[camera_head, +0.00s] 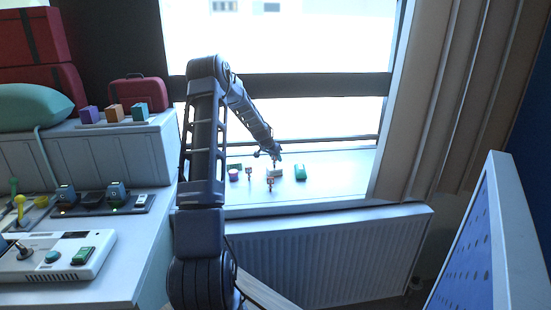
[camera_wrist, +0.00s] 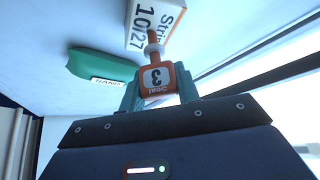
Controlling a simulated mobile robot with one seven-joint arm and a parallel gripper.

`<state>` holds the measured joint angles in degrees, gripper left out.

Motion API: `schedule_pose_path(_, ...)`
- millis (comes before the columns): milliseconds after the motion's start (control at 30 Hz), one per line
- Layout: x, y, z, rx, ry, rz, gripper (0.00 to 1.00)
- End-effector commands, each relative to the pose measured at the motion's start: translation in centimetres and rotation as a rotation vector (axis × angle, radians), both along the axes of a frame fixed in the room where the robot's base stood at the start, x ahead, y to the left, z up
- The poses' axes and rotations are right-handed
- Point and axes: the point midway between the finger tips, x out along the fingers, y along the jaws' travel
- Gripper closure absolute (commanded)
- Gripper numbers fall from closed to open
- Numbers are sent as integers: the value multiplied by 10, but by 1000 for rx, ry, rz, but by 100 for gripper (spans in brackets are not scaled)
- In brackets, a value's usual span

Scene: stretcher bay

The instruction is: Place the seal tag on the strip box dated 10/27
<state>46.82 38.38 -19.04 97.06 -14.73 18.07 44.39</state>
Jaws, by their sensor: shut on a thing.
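My gripper (camera_wrist: 158,93) is shut on an orange seal tag (camera_wrist: 157,78), with a teal finger on either side of it. The tag has a white label reading "Seal" and "3", upside down in the wrist view, and a pale ring at its far end. The strip box (camera_wrist: 150,18), white with an orange edge and reading "Strip 10/27", lies just beyond the tag. In the head view my gripper (camera_head: 273,155) is low over the windowsill, among small items.
A round pink item (camera_head: 233,174) stands left on the windowsill (camera_head: 340,180). The sill's right part is clear.

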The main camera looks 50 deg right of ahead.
Motion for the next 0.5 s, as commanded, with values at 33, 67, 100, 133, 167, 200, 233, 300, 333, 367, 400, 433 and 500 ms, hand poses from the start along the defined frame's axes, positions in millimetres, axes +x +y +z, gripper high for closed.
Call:
schedule_pose_path(33, 0, 0, -2, 0, 1, 1, 89)
schedule_pose_path(67, 0, 0, -1, 0, 0, 0, 62)
schedule_pose_path(100, 0, 0, -1, 0, 0, 0, 54)
schedule_pose_path(133, 0, 0, -1, 0, 0, 0, 48)
schedule_pose_path(167, 0, 0, -1, 0, 0, 0, 46)
schedule_pose_path(200, 0, 0, -1, 0, 0, 0, 46)
schedule_pose_path(233, 0, 0, -1, 0, 0, 0, 46)
schedule_pose_path(300, 0, 0, -1, 0, 0, 0, 46)
schedule_pose_path(333, 0, 0, -1, 0, 0, 0, 46)
schedule_pose_path(367, 0, 0, -1, 0, 0, 0, 46)
schedule_pose_path(400, 0, 0, -1, 0, 0, 0, 46)
schedule_pose_path(433, 0, 0, 0, 0, 0, 0, 46)
schedule_pose_path(500, 0, 0, 2, 0, 0, 0, 46)
